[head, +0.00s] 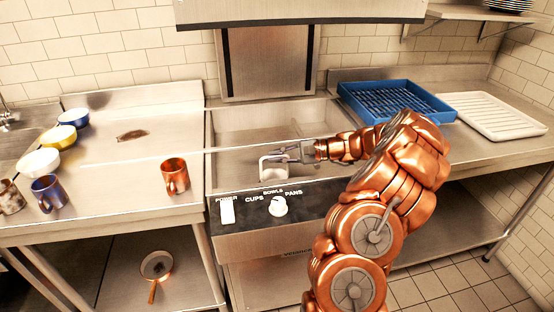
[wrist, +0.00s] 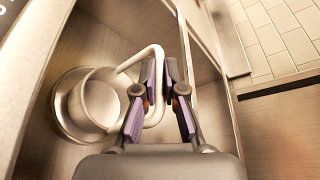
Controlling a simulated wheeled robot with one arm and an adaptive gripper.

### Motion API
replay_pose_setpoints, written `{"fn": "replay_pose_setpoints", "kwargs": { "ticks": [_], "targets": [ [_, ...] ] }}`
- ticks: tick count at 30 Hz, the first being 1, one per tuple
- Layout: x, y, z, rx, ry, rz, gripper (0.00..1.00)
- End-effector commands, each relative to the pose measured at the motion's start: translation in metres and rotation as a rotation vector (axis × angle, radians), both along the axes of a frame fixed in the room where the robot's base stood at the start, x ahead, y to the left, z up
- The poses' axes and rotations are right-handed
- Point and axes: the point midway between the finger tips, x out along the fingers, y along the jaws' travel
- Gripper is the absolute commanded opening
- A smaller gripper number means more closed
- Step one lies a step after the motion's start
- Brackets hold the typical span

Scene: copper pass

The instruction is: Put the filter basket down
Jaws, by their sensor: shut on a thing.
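The filter basket (wrist: 92,104) is a pale metal cup with a tall bent handle (wrist: 155,52). In the wrist view it sits left of my gripper (wrist: 159,72), whose fingers are closed around the handle. In the head view, the basket (head: 273,170) is at the front of the open steel basin of the washing machine, just above the control panel, and my gripper (head: 284,153) reaches it from the right. The basket looks upright. A round rim shows around its base in the wrist view; I cannot tell whether the base touches anything.
The control panel (head: 310,204) has a knob (head: 278,206) and a white switch (head: 227,210). A copper mug (head: 175,176) stands on the left counter. Other mugs and bowls are farther left. A blue rack (head: 396,101) and a white rack (head: 497,116) lie on the right counter.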

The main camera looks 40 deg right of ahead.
Motion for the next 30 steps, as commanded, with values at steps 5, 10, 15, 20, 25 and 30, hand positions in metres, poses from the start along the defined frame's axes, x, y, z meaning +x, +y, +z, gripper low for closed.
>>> {"fn": "replay_pose_setpoints", "kwargs": {
  "ticks": [5,10,15,20,25,30],
  "targets": [
    [0.0,-0.0001,-0.0123,0.001,-0.001,-0.001,0.0],
    [0.0,0.0,-0.0122,-0.001,-0.001,-0.001,0.0],
    [0.0,0.0001,-0.0144,-0.001,-0.001,0.0,0.13],
    [-0.0001,0.0001,-0.0144,-0.001,-0.001,0.0,0.3],
    [0.0001,0.0002,-0.0143,-0.001,-0.001,0.0,0.34],
    [-0.0001,0.0001,-0.0133,-0.001,-0.001,0.0,0.34]
  ]
}}
